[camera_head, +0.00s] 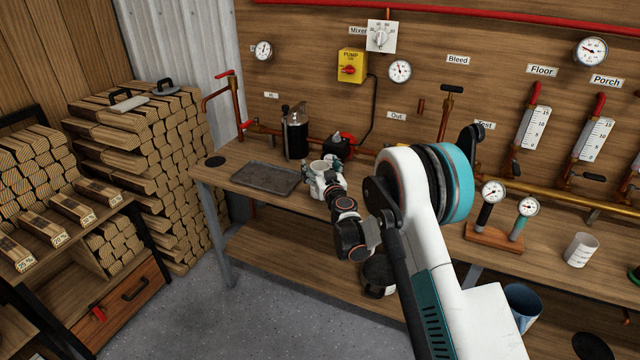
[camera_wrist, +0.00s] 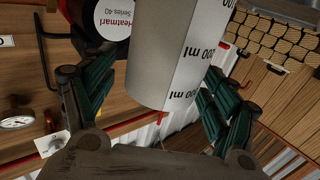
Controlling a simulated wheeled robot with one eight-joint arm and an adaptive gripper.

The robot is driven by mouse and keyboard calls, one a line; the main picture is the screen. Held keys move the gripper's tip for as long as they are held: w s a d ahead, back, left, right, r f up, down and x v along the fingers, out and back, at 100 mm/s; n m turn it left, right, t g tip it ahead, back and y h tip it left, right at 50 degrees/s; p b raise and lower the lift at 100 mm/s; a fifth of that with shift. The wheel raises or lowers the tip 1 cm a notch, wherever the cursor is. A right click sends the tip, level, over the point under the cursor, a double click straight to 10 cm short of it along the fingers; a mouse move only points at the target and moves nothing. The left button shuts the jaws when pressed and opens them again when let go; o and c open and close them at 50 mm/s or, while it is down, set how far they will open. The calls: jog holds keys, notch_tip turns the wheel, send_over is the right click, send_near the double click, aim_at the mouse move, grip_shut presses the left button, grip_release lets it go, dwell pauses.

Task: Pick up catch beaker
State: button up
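The catch beaker (camera_wrist: 165,55) is a white cylinder with grey panels and "00 ml" markings. It fills the upper middle of the wrist view, between the two green-and-black fingers of my gripper (camera_wrist: 160,80). The right finger is right at its edge; a narrow gap shows beside the left finger, so the gripper looks open around it. In the head view the beaker (camera_head: 319,167) is a small pale cup at my gripper (camera_head: 326,178), above the bench and partly hidden by the fingers.
A dark tray (camera_head: 265,179) lies left on the bench (camera_head: 237,155). A black bottle (camera_head: 296,135) and a black-and-red pump (camera_head: 340,145) stand behind the gripper. Another white beaker (camera_head: 580,250) and a gauge stand (camera_head: 495,238) are on the right. Pipes line the wall.

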jog(key=c, duration=1.2)
jog(key=shift+o, duration=0.2)
